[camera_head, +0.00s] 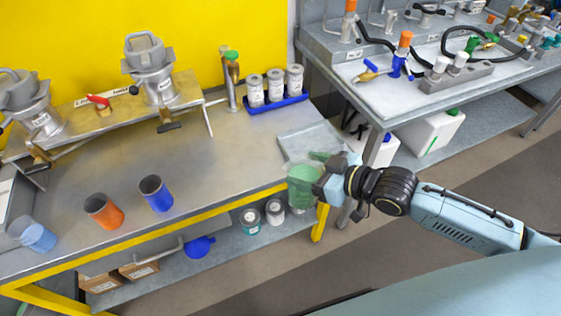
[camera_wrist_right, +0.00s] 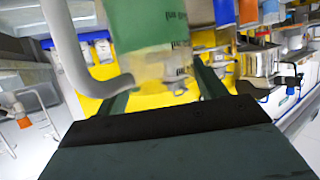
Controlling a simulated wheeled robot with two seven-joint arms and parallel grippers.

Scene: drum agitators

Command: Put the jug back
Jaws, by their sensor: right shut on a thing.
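The jug (camera_head: 303,183) is clear with a green band. In the head view it is at the right front corner of the workbench, below and in front of the grey square tray (camera_head: 296,139). My right gripper (camera_head: 321,171) is shut on the jug and holds it; which part lies between the fingers is hard to tell. In the right wrist view the jug (camera_wrist_right: 150,28) fills the upper middle, with its curved grey handle (camera_wrist_right: 72,52) on the left. Its lower end is just past the fingers (camera_wrist_right: 163,92). My left gripper is not in view.
Orange (camera_head: 103,211), blue (camera_head: 156,194) and light blue (camera_head: 39,238) cups stand along the bench's front. A blue tray (camera_head: 280,105) with several cans is behind. Two cans (camera_head: 250,222) (camera_head: 274,212) stand on the lower shelf. The mid-bench is clear.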

